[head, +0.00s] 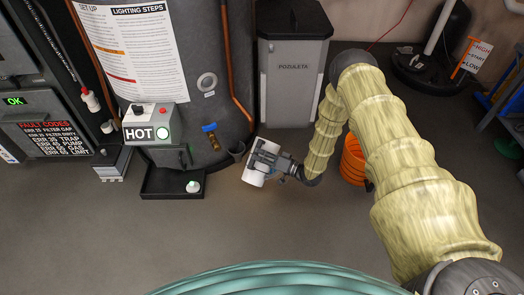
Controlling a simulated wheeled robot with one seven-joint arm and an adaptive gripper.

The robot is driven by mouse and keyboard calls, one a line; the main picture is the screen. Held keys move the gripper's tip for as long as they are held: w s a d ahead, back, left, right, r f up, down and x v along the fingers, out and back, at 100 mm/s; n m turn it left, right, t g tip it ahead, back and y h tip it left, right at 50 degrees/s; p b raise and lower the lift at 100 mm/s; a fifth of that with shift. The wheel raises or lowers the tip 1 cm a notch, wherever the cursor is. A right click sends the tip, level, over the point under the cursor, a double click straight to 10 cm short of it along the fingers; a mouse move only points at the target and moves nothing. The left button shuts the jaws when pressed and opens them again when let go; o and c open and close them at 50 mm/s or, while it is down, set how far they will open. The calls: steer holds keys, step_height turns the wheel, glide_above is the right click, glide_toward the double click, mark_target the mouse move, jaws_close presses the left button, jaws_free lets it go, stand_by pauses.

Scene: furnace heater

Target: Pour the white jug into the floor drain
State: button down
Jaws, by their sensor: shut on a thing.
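The white jug (253,179) is in the middle of the head view, just right of the large dark heater tank. My gripper (264,159) is shut on it from the right, and its fingers hide part of the jug. The jug looks tilted, with its lower end towards the left. I cannot tell whether it touches the floor or whether anything is flowing from it. I cannot make out a floor drain for certain.
The heater tank (200,60) has a HOT control box (153,128) and a black tray (160,187) with a small white object (193,187). A grey bin (290,85) stands behind. An orange coil (352,160) lies by my arm.

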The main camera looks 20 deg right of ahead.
steer(key=shift+s+a+r+n, duration=0.25)
steer(key=shift+a+n, duration=0.05)
steer(key=shift+n, duration=0.1)
steer(key=shift+f, duration=0.1)
steer(key=shift+s+a+f+n+p, duration=0.25)
steer(key=shift+s+a+f+n, duration=0.05)
steer(key=shift+n, duration=0.7)
steer(key=shift+s+a+f+n+p, duration=0.25)
steer(key=shift+s+a+f+n, duration=0.05)
steer(key=shift+n, duration=0.7)
step_height(320, 180, down, 2)
steer(key=shift+f+n+b, duration=0.1)
steer(key=shift+n+b, duration=0.35)
steer(key=shift+n, duration=0.55)
steer(key=shift+w+d+f+n, duration=0.1)
steer(key=shift+w+f+n, duration=0.05)
steer(key=shift+f+n, duration=0.7)
steer(key=shift+r, duration=0.2)
